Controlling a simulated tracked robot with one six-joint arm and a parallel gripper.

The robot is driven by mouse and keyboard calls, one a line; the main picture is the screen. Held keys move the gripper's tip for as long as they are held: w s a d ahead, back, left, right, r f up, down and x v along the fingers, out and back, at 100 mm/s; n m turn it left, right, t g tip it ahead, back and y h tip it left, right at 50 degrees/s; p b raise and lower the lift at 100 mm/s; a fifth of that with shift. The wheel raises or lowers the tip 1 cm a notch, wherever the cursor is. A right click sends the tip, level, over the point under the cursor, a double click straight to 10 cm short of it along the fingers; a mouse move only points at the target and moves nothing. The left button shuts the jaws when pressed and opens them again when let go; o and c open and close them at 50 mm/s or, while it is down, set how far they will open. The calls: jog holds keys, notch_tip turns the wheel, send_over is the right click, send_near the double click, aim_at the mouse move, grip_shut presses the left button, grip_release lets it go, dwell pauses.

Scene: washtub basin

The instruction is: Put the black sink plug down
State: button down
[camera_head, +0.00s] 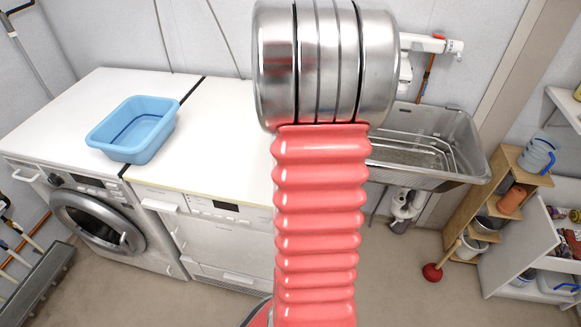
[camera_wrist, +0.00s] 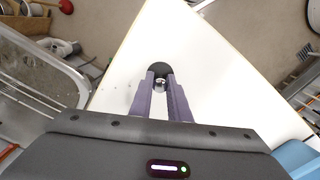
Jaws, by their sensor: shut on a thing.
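In the wrist view, my gripper (camera_wrist: 161,83) is shut on the black sink plug (camera_wrist: 158,70). The plug is a dark, round piece with a small shiny metal part, held at the fingertips. It is over the white worktop (camera_wrist: 201,62); I cannot tell whether it touches the surface. In the head view, my own arm covers the middle of the picture, and the gripper and plug are hidden. The same worktop shows there to the left of my arm (camera_head: 215,150).
A blue washtub (camera_head: 134,130) stands on the left of the worktop, above a washing machine (camera_head: 98,222). A metal sink (camera_head: 425,150) is on the right. Shelves (camera_head: 500,200) with jugs and pots and a red plunger (camera_head: 433,271) stand further right. The worktop between tub and arm is clear.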

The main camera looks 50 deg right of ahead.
jog(key=shift+f, duration=0.15)
jog(key=shift+f, duration=1.75)
jog(key=c, duration=1.7)
grip_release()
jog(key=shift+f, duration=0.1)
jog(key=shift+o, duration=0.2)
notch_tip(320, 180, up, 12)
jog(key=shift+r, duration=0.1)
